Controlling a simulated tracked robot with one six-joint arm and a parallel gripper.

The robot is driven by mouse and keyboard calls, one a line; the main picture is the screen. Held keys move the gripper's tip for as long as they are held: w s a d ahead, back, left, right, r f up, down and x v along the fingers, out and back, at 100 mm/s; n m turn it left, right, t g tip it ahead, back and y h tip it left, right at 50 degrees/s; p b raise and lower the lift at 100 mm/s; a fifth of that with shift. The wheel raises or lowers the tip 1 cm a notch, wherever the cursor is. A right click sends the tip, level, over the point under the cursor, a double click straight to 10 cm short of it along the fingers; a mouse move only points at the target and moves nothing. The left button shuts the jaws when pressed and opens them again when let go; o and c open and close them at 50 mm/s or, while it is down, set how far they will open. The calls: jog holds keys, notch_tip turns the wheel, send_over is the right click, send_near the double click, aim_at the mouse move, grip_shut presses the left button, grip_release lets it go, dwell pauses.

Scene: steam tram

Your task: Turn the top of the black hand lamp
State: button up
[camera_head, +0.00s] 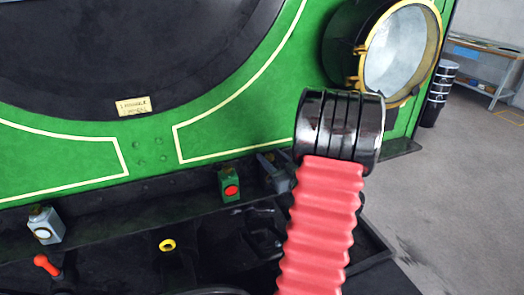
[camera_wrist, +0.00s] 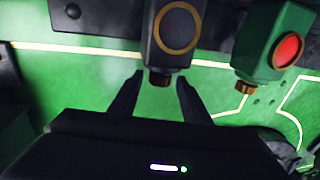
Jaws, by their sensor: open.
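The black hand lamp (camera_wrist: 178,40) fills the top middle of the wrist view, which appears upside down. My gripper (camera_wrist: 158,88) is open, with one dark finger on each side of the brass top and a visible gap on both sides.
A green lamp with a red lens (camera_head: 230,185) stands close beside; it also shows in the wrist view (camera_wrist: 275,48). A grey lamp (camera_head: 45,228) and a red-knobbed lever (camera_head: 46,264) are at the left. A large round headlamp (camera_head: 398,52) is at the upper right.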

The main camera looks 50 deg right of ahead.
jog(key=shift+x, duration=2.75)
